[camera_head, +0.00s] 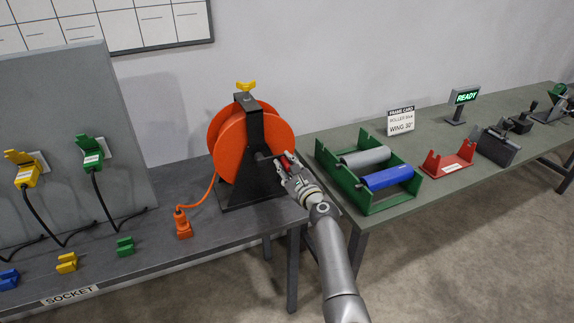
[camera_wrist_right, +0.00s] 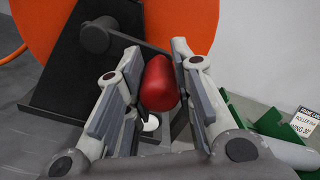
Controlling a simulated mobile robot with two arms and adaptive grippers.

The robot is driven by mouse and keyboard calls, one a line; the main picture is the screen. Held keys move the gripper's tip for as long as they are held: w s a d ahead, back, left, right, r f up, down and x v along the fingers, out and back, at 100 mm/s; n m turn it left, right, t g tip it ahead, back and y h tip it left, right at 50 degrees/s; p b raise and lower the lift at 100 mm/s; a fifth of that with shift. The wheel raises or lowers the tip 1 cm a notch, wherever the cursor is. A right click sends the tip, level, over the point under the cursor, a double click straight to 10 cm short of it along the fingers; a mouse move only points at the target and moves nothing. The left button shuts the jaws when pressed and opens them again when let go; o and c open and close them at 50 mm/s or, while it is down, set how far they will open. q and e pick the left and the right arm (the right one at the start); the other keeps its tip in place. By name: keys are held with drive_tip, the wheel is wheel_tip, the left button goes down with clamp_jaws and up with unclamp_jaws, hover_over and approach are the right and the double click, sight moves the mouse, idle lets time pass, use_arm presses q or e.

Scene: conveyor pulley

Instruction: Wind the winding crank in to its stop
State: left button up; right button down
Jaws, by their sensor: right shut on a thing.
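An orange reel (camera_head: 228,140) stands in a black frame (camera_head: 252,155) on the dark table, with a yellow knob (camera_head: 246,86) on top. The winding crank is on the side of the reel; its dark arm runs from the hub (camera_wrist_right: 95,38) to a red handle (camera_wrist_right: 160,84). The red handle (camera_head: 287,159) is partly hidden in the head view. My right gripper (camera_head: 286,168) is shut on the red handle, with a finger on each side of it in the wrist view. An orange cable (camera_head: 206,193) hangs from the reel to an orange plug (camera_head: 183,226). My left gripper is not in view.
On the right table are a green tray (camera_head: 373,208) with a grey roller (camera_head: 366,157) and a blue roller (camera_head: 388,177), a red stand (camera_head: 449,163) and a READY sign (camera_head: 465,96). A grey panel with yellow (camera_head: 23,172) and green (camera_head: 91,155) plugs stands left.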

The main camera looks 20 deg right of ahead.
drive_tip(key=shift+d+f, duration=0.1)
drive_tip(key=shift+f, duration=0.05)
drive_tip(key=c, duration=1.2)
unclamp_jaws()
drive_tip(key=shift+s+f, duration=0.1)
drive_tip(key=shift+s, duration=0.05)
drive_tip(key=shift+s+r, duration=0.15)
drive_tip(key=shift+s, duration=1.65)
drive_tip(key=shift+s+r, duration=0.1)
drive_tip(key=shift+s, duration=1.7)
